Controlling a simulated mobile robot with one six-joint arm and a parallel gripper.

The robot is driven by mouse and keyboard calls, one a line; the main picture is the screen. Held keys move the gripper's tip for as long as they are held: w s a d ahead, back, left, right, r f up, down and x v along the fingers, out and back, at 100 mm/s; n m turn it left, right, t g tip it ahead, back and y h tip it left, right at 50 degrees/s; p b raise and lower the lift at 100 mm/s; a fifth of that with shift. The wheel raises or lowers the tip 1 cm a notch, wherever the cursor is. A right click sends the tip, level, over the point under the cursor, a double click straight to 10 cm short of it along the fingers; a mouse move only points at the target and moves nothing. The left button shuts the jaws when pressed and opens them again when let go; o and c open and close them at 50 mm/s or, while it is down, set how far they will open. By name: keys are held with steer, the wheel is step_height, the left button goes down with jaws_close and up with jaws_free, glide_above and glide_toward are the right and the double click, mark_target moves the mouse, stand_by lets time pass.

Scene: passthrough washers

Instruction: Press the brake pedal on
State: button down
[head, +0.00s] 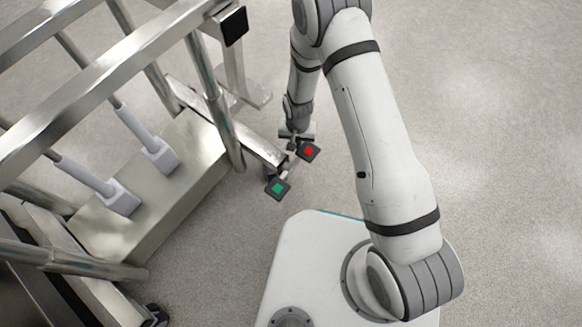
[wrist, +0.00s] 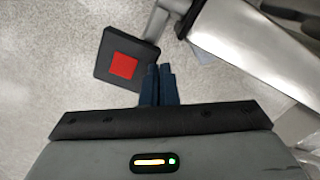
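Two dark square pedals stick out from the metal cart's lower corner. One has a red square (head: 309,151) and the other a green square (head: 278,188). The red pedal also shows in the wrist view (wrist: 107,62), just left of my fingertips. My gripper (head: 292,146) is beside the red pedal in the head view, and its tips are partly hidden there. In the wrist view my gripper's dark blue fingers (wrist: 159,70) are together with nothing between them. They look close to the pedal's right edge; whether they touch it I cannot tell. The green pedal is not seen in the wrist view.
The metal cart frame (head: 110,75) with rails and a base plate (head: 160,215) fills the left side. Two white blocks on rods (head: 160,158) stand on the plate. A caster (head: 155,315) is at bottom left. The floor (head: 500,120) on the right is clear.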

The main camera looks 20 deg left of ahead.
steer(key=shift+f, duration=0.35)
step_height(320, 180, up, 7)
steer(key=p, duration=0.4)
stand_by(0.6)
stand_by(0.4)
